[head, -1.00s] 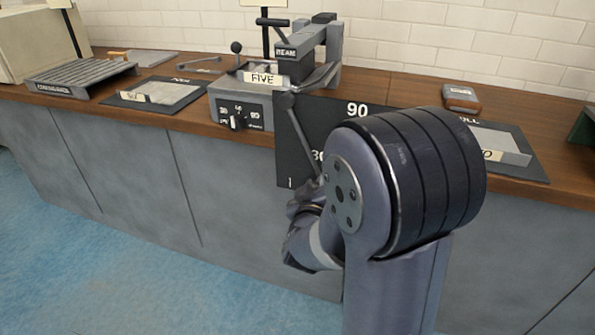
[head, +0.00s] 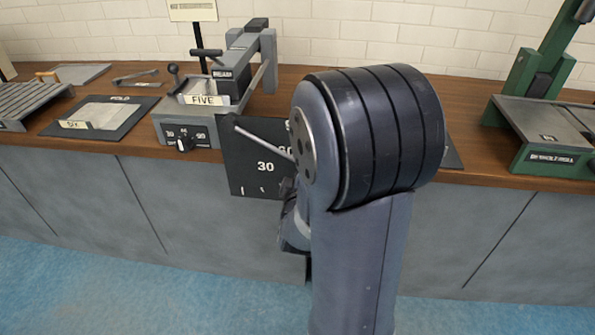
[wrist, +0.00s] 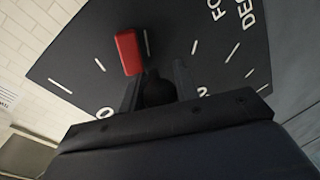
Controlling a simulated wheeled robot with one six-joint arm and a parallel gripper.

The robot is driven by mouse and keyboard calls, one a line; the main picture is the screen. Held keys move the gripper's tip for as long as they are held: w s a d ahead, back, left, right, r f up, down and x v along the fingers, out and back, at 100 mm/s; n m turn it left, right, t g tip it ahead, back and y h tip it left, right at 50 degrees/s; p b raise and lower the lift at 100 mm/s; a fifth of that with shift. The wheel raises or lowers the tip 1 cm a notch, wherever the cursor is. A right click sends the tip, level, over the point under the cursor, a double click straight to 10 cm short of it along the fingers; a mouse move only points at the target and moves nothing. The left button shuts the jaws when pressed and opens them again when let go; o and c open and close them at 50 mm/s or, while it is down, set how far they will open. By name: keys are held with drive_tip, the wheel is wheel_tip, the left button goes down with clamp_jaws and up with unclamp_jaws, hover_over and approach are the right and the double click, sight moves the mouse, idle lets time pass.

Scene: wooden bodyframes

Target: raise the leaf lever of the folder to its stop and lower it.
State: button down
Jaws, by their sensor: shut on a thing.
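The folder (head: 187,128) stands on the counter with a FIVE plate on its top and a small dial on its front. Its leaf lever (head: 262,141) is a grey rod sloping down to the right across a black angle plate (head: 250,180) with white marks. The lever's far end is hidden behind my arm in the head view. In the wrist view my gripper (wrist: 158,78) is shut on the dark lever knob (wrist: 157,92), in front of the plate. A red block (wrist: 128,52) sits on the plate just left of the fingers, with a small gap seeming to separate them.
A black mat (head: 120,112) with a SIX tray lies left of the folder. A grey slatted rack (head: 30,100) is further left. A green machine (head: 545,130) stands at the right. Blue floor is clear before the counter.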

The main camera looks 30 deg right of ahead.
drive_tip(key=shift+r, duration=0.1)
idle(0.3)
drive_tip(key=c, duration=1.1)
unclamp_jaws()
drive_tip(key=shift+s, duration=0.1)
